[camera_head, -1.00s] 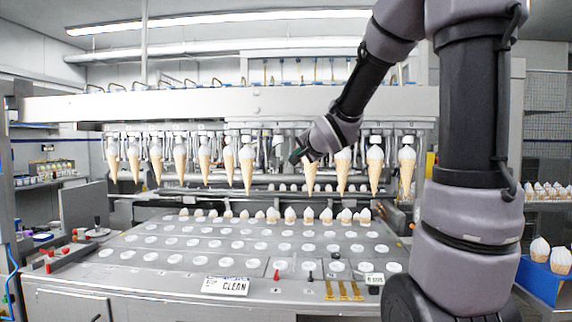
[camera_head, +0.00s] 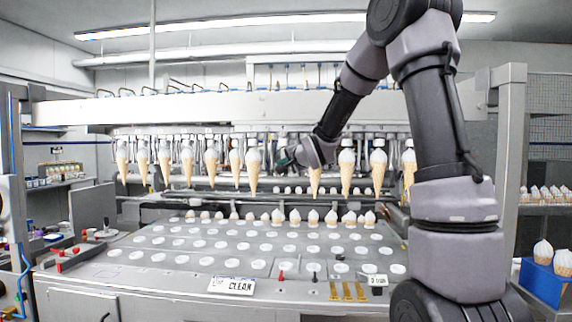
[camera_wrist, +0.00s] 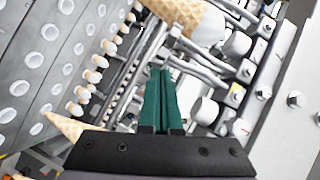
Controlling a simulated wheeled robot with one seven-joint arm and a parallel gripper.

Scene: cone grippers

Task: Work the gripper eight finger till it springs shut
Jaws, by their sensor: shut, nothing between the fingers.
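A row of cone grippers hangs under the machine's long beam (camera_head: 240,111), most holding an upright wafer cone. Counting from the left, the eighth place, between the cone (camera_head: 253,172) and the cone (camera_head: 314,181), shows no cone. My gripper (camera_head: 284,159) is at that gap, partly hiding the metalwork there. In the wrist view, my gripper's green fingers (camera_wrist: 164,75) are together and empty. They point at metal cone-gripper fingers (camera_wrist: 205,65) and a white rounded part (camera_wrist: 205,111). I cannot tell whether they touch, or whether the eighth finger is open or shut.
A large cone (camera_wrist: 190,15) hangs close beyond my fingertips, and another cone (camera_wrist: 68,127) is at the left in the wrist view. Below is a plate with round holes (camera_head: 215,250) and a row of filled cones behind. A blue box (camera_head: 541,281) stands at right.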

